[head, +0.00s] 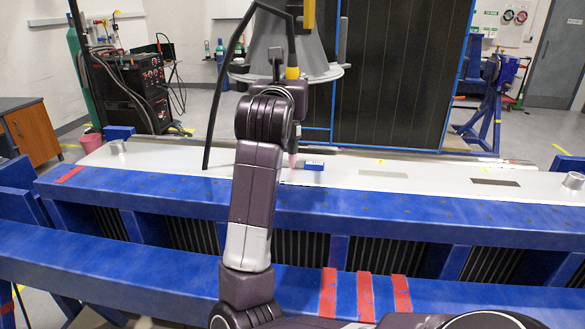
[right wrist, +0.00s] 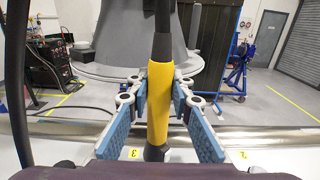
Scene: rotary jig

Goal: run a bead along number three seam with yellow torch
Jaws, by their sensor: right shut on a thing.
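The yellow torch (right wrist: 158,90) stands near upright between the blue-padded fingers of my right gripper (right wrist: 160,80), which is shut on it. In the head view the yellow top of the torch (head: 292,73) shows above my wrist. A yellow number 3 tag (right wrist: 133,153) lies beside the torch's lower end in the right wrist view. The number three seam itself is hidden or too small to make out. My left gripper is not in view.
A blue block (head: 314,165) lies just right of the tip. A pale strip (head: 383,174) and a dark strip (head: 495,182) lie farther right on the bench top (head: 440,180). A black cable (head: 219,90) arches left of my arm. A large grey cone (head: 285,45) stands behind.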

